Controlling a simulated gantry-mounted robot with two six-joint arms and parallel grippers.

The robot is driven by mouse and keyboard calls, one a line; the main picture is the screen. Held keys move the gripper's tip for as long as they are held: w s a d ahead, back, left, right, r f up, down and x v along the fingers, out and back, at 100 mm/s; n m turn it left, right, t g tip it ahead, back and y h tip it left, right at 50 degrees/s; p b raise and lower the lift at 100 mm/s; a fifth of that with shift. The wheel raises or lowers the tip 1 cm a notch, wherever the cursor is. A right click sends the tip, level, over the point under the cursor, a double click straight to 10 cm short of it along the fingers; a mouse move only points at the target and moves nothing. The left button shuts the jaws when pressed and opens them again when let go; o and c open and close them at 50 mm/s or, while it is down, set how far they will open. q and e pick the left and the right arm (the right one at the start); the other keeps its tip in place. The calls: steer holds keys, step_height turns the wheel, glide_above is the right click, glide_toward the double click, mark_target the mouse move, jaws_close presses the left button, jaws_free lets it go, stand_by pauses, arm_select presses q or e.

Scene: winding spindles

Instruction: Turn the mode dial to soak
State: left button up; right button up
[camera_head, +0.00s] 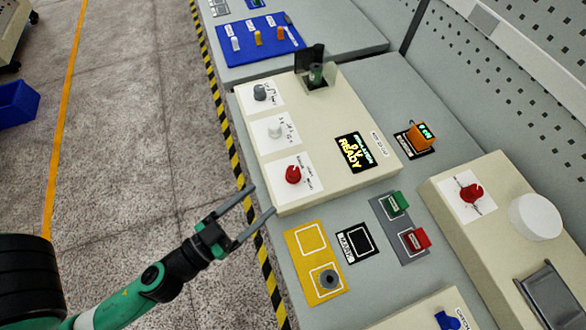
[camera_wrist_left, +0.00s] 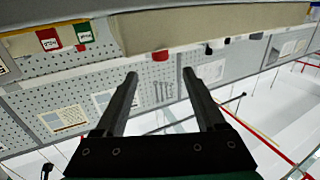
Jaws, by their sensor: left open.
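The cream console (camera_head: 325,118) carries a column of dials: a grey dial (camera_head: 260,92), a white dial (camera_head: 275,130) and a red dial (camera_head: 293,174). Their printed labels are too small to read, so I cannot tell which is the mode dial or where it points. My left gripper (camera_head: 260,201) is open and empty, near the console's front-left corner, short of the red dial and apart from it. In the left wrist view my open fingers (camera_wrist_left: 161,75) have nothing between them; a red knob (camera_wrist_left: 160,56) shows beyond. My right gripper is not in view.
The console's display (camera_head: 354,152) reads READY. A yellow pad (camera_head: 300,261), a green block (camera_head: 397,201) and a red block (camera_head: 415,240) are in front of it. Another cream box with a red dial (camera_head: 470,193) stands right.

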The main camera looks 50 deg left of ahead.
mark_target(288, 176)
arm_select(q)
steer(key=w+p, duration=0.2)
steer(key=w+r+p, duration=0.1)
steer(key=w+p, duration=0.1)
steer(key=shift+w+a, duration=0.2)
steer(key=shift+w, duration=0.05)
steer(key=w+p, duration=0.1)
steer(key=w, duration=0.3)
steer(key=w+p, duration=0.1)
steer(key=w, duration=0.1)
steer(key=shift+a+f+p, duration=0.3)
steer(key=shift+p, duration=0.05)
steer(key=shift+w+f, duration=0.15)
steer(key=shift+w, duration=0.25)
jaws_close()
